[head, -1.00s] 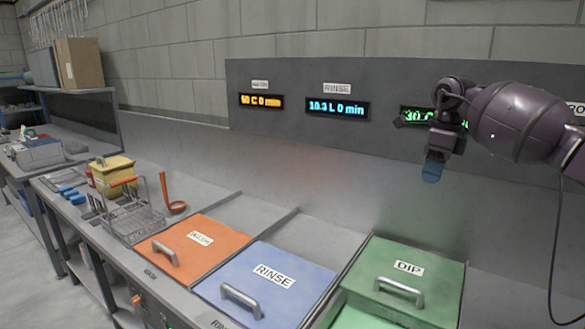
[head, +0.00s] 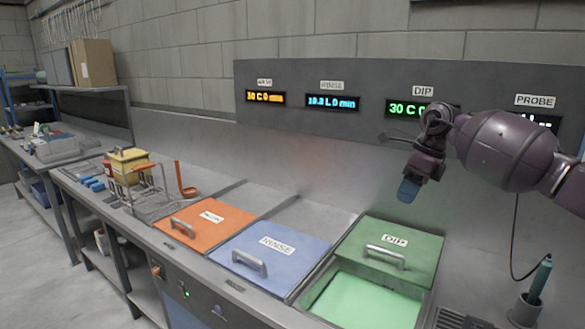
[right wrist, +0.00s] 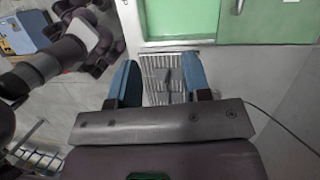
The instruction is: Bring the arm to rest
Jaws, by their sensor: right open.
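My right arm comes in from the right in the head view, and its gripper (head: 408,191) hangs above the green DIP lid, pointing down, clear of everything. In the right wrist view the two blue fingers of this gripper (right wrist: 160,84) stand apart with nothing held between them. Beyond them lies a grey slatted grate (right wrist: 165,75). My left gripper is not in the head view.
The green DIP lid (head: 405,262) is slid back, showing green liquid (head: 365,300). The orange lid (head: 222,236) and blue RINSE lid (head: 285,246) cover their tanks. A wire basket (head: 145,200) stands at left. A green-handled probe (head: 540,280) stands in a holder at right.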

